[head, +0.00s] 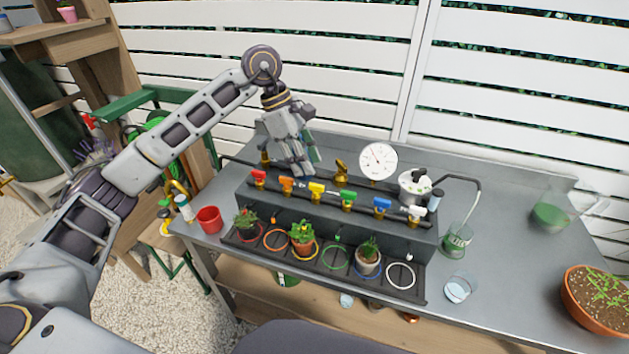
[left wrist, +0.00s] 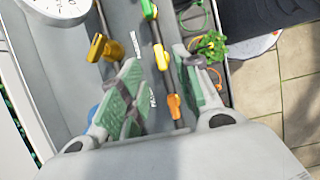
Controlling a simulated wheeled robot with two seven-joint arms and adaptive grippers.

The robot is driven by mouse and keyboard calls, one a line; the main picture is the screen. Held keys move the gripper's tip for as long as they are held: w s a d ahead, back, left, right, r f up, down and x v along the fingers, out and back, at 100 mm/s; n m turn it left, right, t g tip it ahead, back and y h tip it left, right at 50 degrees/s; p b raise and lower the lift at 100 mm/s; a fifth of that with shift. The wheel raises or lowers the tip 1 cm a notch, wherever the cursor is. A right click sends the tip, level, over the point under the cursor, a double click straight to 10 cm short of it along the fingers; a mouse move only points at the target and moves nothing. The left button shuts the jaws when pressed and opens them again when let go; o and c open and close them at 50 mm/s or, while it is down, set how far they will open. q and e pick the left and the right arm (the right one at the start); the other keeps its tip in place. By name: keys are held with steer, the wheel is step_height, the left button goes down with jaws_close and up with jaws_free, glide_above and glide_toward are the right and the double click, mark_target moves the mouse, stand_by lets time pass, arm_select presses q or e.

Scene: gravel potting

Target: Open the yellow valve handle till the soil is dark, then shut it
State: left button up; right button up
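The yellow valve handle (head: 316,188) sits on the dark pipe between the orange and green handles. It also shows in the left wrist view (left wrist: 161,57). My left gripper (head: 305,166) is just above and behind the pipe, pointing down. In the left wrist view its green-padded fingers (left wrist: 156,62) are spread apart, one on each side of the pipe near the yellow handle; I cannot tell whether they touch it. A leafy plant in a terracotta pot (head: 304,252) stands at the yellow ring below. Its leaves mostly hide the soil, so its shade is unclear. My right gripper is out of view.
Red (head: 258,177), orange (head: 286,184), green (head: 348,196), blue (head: 382,204) and white handles (head: 417,212) share the pipe. A brass fitting (head: 341,170) and round gauge (head: 378,160) stand behind. A red cup (head: 209,219) is at left.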

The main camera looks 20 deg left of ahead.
mark_target(316, 184)
arm_select(q)
steer(key=shift+x, duration=3.25)
jaws_close()
